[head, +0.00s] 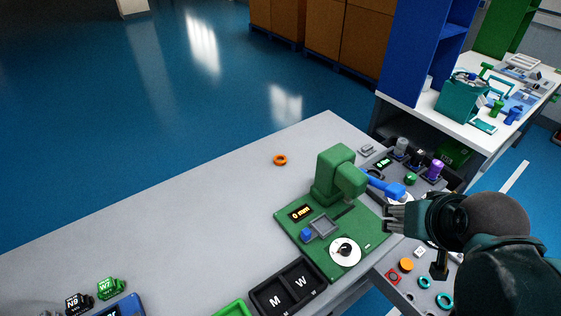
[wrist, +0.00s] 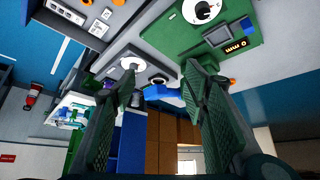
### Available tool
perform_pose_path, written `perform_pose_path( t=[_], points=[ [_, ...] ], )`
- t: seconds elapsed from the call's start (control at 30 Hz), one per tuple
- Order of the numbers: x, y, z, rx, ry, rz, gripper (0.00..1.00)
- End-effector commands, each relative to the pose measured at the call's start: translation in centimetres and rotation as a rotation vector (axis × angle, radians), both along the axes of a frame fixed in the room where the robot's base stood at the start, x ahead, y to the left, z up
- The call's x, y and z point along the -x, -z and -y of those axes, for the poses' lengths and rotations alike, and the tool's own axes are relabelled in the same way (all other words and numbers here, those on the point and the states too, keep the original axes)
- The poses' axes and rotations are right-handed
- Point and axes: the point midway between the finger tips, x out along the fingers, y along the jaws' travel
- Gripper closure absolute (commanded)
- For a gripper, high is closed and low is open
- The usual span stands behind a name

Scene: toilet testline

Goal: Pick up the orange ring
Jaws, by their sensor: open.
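The orange ring (head: 280,160) lies flat on the grey table (head: 170,225) near its far edge, left of the green machine, in the head view. In the wrist view a small orange bit (wrist: 233,81) shows beside the right finger, probably the same ring, mostly hidden. My gripper (head: 387,218) is at the right, beside the green machine and well apart from the ring. In the wrist view its two fingers (wrist: 157,82) are spread wide with nothing between them.
A black M/W tray (head: 290,286) sits at the front. A lower surface at right holds an orange disc (head: 406,264) and teal rings (head: 445,300). Table around the ring is clear.

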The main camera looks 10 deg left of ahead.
Motion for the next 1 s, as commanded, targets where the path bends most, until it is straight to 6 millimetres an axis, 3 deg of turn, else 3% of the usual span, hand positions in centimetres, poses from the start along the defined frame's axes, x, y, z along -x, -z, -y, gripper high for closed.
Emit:
perform_pose_path(
  t=[0.57, 1.0],
  points=[
    [-0.7, -0.6, -0.3, -0.014, 0.013, -0.009, 0.49],
    [-5.6, -3.5, -2.3, -0.114, 0.125, -0.075, 0.49]
  ],
)
